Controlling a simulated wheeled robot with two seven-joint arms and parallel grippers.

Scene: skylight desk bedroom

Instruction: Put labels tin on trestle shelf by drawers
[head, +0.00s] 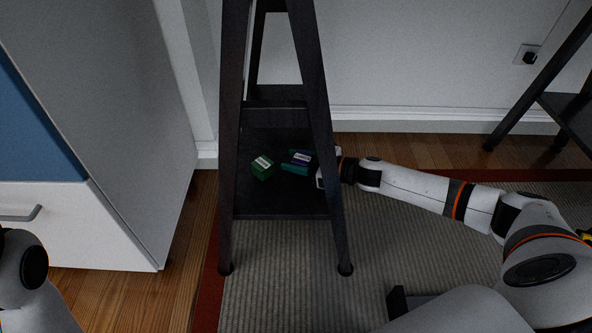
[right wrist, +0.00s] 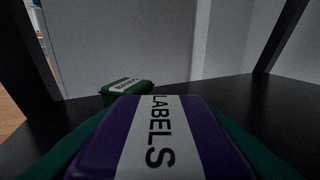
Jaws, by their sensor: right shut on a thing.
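The labels tin (right wrist: 160,140) is purple with a white band reading LABELS. It also shows in the head view (head: 301,157), over the lower shelf (head: 280,205) of the dark trestle stand. My right gripper (head: 318,168) reaches in from the right side of the stand and is shut on the tin. Teal surfaces show along both sides of the tin in the wrist view; I cannot tell what they belong to. Whether the tin touches the shelf is not clear. My left gripper is out of view; only part of that arm shows at lower left.
A green tin (head: 262,168) with a white label sits on the same shelf, left of the labels tin; it also shows in the wrist view (right wrist: 126,88). The stand's slanted legs (head: 318,90) frame the shelf. White drawers (head: 90,225) stand to the left. The shelf's front is bare.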

